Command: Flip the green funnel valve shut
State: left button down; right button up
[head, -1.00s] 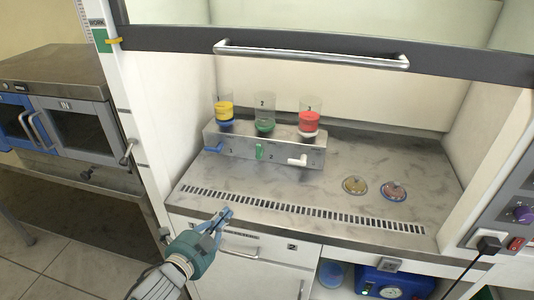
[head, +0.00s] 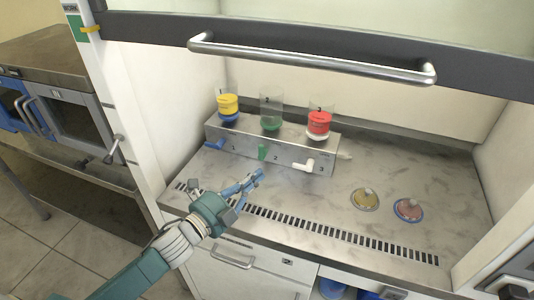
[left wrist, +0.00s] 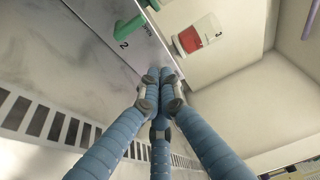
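The green valve handle (head: 262,152) stands upright on the front of the metal manifold (head: 230,141), below the middle funnel (head: 271,111), which is clear with a green base. In the left wrist view the green handle (left wrist: 128,28) is at the upper left, near the label 2. My left gripper (head: 258,176) is over the cabinet floor, in front of and below the green handle and apart from it. In the left wrist view its blue fingers (left wrist: 160,74) come together at the tips with nothing between them. My right gripper is not in view.
A blue handle (head: 215,144) and a white handle (head: 304,166) flank the green one. Yellow (head: 228,106) and red (head: 319,122) funnels stand above them. Two dishes (head: 365,199) (head: 408,209) lie to the right. The raised sash handle (head: 310,60) crosses above.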

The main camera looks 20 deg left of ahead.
aim_at(264, 155)
pick_arm(q)
jog(key=shift+w+d, duration=0.1)
jog(key=shift+w, duration=0.1)
jog(key=p+x, duration=0.2)
jog(key=x, duration=0.7)
jog(key=shift+w+d+r, duration=0.1)
jog(key=shift+w+d, duration=0.05)
jog(key=shift+w, duration=0.2)
jog(key=a+p, duration=0.1)
jog(key=a, duration=0.2)
jog(key=shift+a, duration=0.55)
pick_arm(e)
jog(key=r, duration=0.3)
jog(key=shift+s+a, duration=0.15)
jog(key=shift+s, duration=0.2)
pick_arm(q)
jog(key=shift+w+d, duration=0.1)
jog(key=shift+n, duration=0.8)
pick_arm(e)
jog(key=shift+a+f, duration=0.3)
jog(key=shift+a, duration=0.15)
